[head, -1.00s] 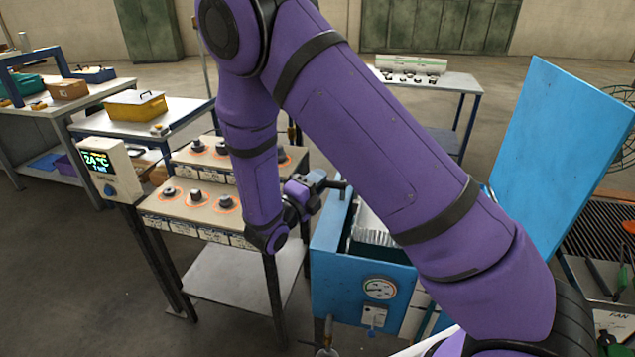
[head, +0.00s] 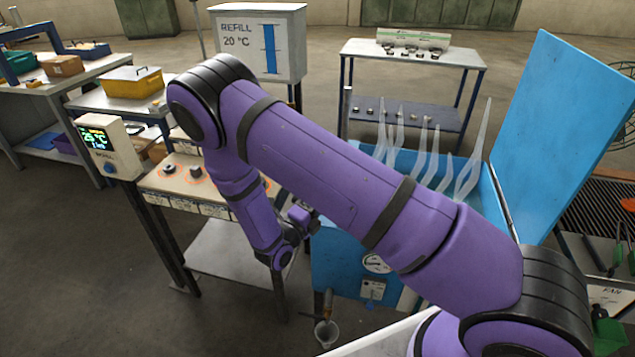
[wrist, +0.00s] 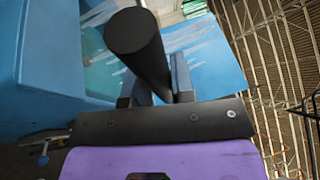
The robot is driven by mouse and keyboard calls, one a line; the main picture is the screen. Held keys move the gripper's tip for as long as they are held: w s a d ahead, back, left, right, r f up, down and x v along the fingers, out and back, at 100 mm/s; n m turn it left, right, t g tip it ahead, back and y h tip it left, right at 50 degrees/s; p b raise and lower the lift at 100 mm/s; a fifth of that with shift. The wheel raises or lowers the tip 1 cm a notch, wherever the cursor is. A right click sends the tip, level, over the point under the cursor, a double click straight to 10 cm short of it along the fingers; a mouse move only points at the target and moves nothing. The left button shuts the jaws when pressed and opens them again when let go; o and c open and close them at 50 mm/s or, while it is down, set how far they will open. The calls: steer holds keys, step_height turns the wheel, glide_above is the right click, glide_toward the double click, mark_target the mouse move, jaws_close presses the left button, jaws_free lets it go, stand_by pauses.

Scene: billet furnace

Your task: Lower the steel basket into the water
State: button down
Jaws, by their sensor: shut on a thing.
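My gripper (head: 303,216) is low at the left edge of the blue tank (head: 335,262), partly hidden by my arm. In the wrist view my gripper (wrist: 155,88) is shut on a thick black round handle (wrist: 137,45). The steel basket itself is hidden behind my arm in the head view, and I cannot make it out in the wrist view. Pale, wispy plumes (head: 468,165) stand above the tank opening. The water surface is hidden in the head view. The tank's blue lid (head: 568,135) stands open at the right.
A REFILL 20 °C box (head: 257,42) stands behind. A small cup (head: 327,332) is under the tank's tap. A grate with tools (head: 605,240) is at the right.

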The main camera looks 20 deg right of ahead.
step_height(320, 180, down, 8)
steer(key=shift+s+f, duration=0.15)
stand_by(0.4)
steer(key=c, duration=1)
jaws_free()
steer(key=shift+a+f, duration=0.1)
steer(key=v, duration=1)
steer(key=shift+s+a, duration=0.1)
steer(key=shift+a, duration=0.25)
